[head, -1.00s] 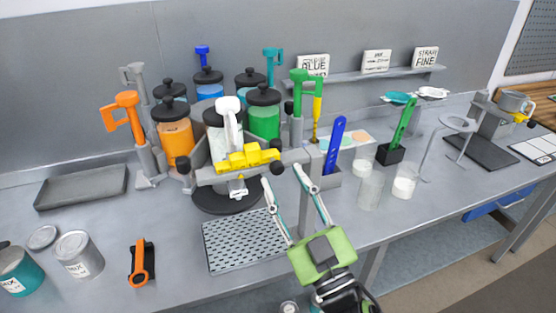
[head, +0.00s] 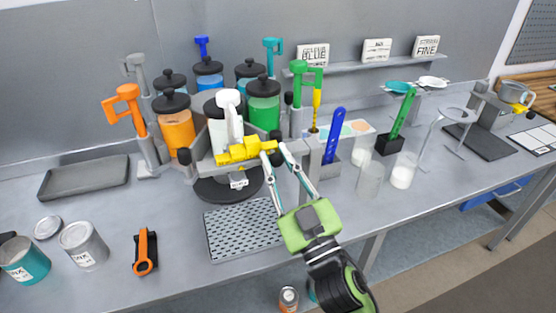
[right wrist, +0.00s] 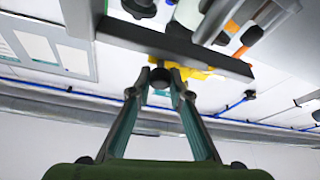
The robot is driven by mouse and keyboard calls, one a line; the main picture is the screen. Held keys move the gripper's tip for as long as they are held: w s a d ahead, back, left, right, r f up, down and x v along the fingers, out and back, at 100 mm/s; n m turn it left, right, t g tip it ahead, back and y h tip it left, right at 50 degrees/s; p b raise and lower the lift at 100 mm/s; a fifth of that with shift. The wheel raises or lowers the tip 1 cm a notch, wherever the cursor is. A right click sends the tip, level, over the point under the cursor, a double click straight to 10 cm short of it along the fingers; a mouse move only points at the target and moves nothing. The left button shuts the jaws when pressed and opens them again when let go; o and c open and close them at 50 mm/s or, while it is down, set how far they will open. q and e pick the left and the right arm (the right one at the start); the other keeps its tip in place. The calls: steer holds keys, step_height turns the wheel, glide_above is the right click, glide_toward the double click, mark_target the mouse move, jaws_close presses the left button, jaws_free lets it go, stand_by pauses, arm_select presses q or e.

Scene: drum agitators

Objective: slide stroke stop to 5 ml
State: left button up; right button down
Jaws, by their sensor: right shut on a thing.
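The yellow stroke stop (head: 240,152) sits on a grey horizontal bar in front of the white-handled pump (head: 231,105). A black knob (head: 276,160) is at its right end. My right gripper (head: 276,148) reaches up from the front, its narrowed fingers on either side of this knob. In the right wrist view the fingertips (right wrist: 162,74) close on the dark knob, with the yellow stop (right wrist: 185,70) behind it. The scale marks cannot be read at this size. My left gripper is not in view.
Canisters, including an orange one (head: 175,122) and a green one (head: 263,107), stand around the carousel. A perforated tray (head: 240,230) lies below the bar. A blue spatula (head: 334,135) stands to the right. The front left bench holds tins and an orange-handled tool (head: 145,252).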

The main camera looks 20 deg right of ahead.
mark_target(253, 149)
steer(key=a, duration=0.3)
steer(key=shift+s+a, duration=0.1)
steer(key=shift+a, duration=0.1)
steer(key=shift+d, duration=0.15)
steer(key=c, duration=2.1)
jaws_free()
steer(key=shift+c, duration=0.2)
steer(key=shift+o, duration=1.3)
steer(key=shift+a, duration=0.25)
steer(key=shift+d, duration=0.15)
steer(key=shift+s+f, duration=0.15)
steer(key=shift+s, duration=0.05)
steer(key=a+v, duration=0.1)
steer(key=v, duration=0.6)
steer(key=shift+d, duration=0.4)
